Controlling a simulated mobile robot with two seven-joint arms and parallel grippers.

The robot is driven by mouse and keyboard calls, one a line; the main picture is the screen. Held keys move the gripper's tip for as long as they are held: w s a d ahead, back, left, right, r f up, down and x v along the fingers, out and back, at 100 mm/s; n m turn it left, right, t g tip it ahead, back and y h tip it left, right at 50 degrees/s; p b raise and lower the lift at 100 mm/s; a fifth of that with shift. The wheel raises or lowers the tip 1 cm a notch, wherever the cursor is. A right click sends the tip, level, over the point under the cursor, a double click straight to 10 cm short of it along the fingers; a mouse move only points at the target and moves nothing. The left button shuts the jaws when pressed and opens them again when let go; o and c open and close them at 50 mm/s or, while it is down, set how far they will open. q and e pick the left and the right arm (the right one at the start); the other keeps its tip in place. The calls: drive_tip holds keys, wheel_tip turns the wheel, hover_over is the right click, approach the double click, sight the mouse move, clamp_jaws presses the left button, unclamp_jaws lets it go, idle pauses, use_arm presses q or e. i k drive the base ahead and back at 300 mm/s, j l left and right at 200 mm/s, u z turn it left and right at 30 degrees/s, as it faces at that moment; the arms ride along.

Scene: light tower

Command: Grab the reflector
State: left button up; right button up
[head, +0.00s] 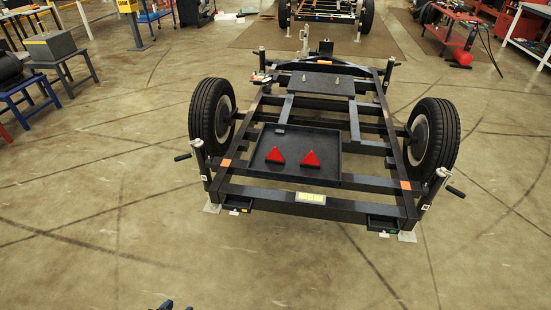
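The left reflector (275,156) and the right reflector (311,160) lie apart from each other, near the tray's front edge. A small dark part of what looks like my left gripper (172,305) shows at the bottom edge, over the floor and well short of the trailer. Most of it is cut off, so its opening cannot be told. My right gripper is not in view.
The trailer has a left wheel (212,116) and a right wheel (434,134), with corner jacks and crank handles sticking out at the front. The concrete floor before it is clear. Benches and a red cart (460,36) stand farther back.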

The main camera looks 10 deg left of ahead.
sight(274, 157)
drive_tip(key=i+j+u, duration=0.1)
drive_tip(key=i+j, duration=0.15)
drive_tip(key=i, duration=0.2)
drive_tip(key=i+j+u, duration=0.1)
drive_tip(key=i, duration=0.35)
drive_tip(key=i+j+u, duration=0.1)
drive_tip(key=i, duration=0.4)
drive_tip(key=i+j+u, duration=0.1)
drive_tip(key=i+j, duration=0.15)
drive_tip(key=i, duration=0.2)
